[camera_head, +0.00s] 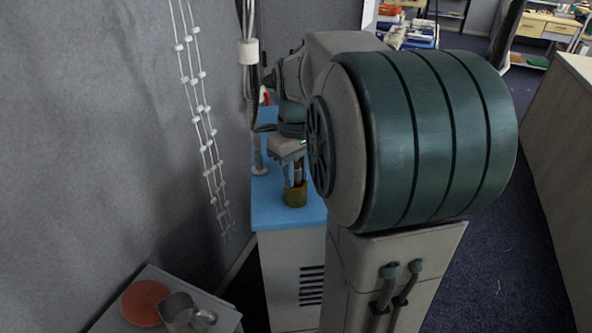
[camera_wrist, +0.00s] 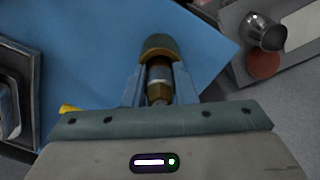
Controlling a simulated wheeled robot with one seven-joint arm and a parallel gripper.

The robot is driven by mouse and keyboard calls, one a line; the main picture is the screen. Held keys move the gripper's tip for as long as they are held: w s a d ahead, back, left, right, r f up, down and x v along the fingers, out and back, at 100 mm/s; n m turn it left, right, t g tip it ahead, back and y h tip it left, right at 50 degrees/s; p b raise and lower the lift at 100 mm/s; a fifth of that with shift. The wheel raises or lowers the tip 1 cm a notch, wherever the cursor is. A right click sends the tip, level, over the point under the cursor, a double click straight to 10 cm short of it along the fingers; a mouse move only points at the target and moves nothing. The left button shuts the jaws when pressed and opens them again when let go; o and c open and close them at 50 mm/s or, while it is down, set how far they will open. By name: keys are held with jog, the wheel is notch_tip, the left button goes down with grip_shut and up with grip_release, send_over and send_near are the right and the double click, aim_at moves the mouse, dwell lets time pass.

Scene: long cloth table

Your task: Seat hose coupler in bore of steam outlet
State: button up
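The hose coupler (camera_wrist: 158,88), with brass and silver-grey bands, is between the two fingers of my gripper (camera_wrist: 158,75) in the wrist view. The fingers appear closed on its sides. A brass-coloured cylinder, which looks like the steam outlet (camera_wrist: 159,44), is at the coupler's far end. In the head view my gripper (camera_head: 294,178) points down, and the outlet (camera_head: 295,194) stands upright on the blue surface directly below it. The coupler (camera_head: 298,172) shows as a narrow brown piece between the fingers. Its lower end meets the outlet's top; the bore is hidden, so I cannot tell how deep it sits.
The blue top (camera_head: 276,214) is clear in front of the outlet. A grey stand (camera_head: 222,316) at lower left carries a metal pitcher (camera_head: 178,309) and a red-orange disc (camera_head: 143,303). A dark-framed object (camera_wrist: 14,92) lies left in the wrist view.

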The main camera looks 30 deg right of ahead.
jog(key=o, duration=0.5)
jog(key=shift+r, duration=0.1)
notch_tip(320, 180, up, 14)
jog(key=shift+f, duration=0.2)
dwell(0.5)
